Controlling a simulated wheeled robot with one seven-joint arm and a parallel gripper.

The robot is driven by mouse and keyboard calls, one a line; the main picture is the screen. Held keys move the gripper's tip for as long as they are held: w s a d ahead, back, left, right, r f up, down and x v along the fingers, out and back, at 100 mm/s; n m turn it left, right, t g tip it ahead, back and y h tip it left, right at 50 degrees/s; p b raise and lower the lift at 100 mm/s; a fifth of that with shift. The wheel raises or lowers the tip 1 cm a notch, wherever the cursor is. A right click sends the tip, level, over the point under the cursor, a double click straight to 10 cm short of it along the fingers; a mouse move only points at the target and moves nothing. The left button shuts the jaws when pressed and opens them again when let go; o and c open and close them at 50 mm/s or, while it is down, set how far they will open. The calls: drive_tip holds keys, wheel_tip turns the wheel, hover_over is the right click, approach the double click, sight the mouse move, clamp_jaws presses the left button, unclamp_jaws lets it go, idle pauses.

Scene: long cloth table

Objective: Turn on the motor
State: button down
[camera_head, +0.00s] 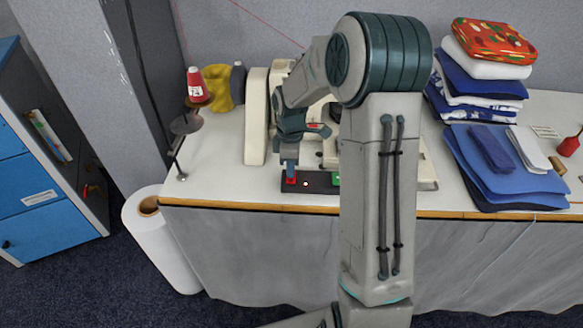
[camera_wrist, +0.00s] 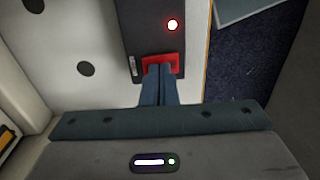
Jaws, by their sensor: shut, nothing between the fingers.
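A dark switch box (camera_head: 320,186) lies along the table's front edge, in front of the cream sewing machine (camera_head: 256,117). It has a red button (camera_head: 291,181) at its left end, a small lamp (camera_head: 306,184) beside it, and a green button (camera_head: 336,179) partly hidden behind my arm. In the wrist view the lamp (camera_wrist: 172,25) glows red. My gripper (camera_head: 290,172) points down, shut and empty, at the red button. In the wrist view the fingertips (camera_wrist: 158,68) overlap the red button (camera_wrist: 176,62); whether they press it I cannot tell. The green button is out of the wrist view.
A thread stand with a red cone (camera_head: 197,86) and a yellow spool (camera_head: 217,88) stand at the left. Folded cloth stacks (camera_head: 505,170) lie at the right. A white roll (camera_head: 160,240) stands on the floor by a blue cabinet (camera_head: 45,170). My arm hides much of the machine.

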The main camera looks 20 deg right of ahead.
sight(290, 180)
drive_tip(key=shift+r, duration=0.1)
wheel_tip(290, 180, up, 14)
drive_tip(key=s+p, duration=0.1)
drive_tip(key=p, duration=0.1)
drive_tip(key=shift+s+a+p, duration=0.3)
drive_tip(key=shift+p, duration=0.05)
idle(0.3)
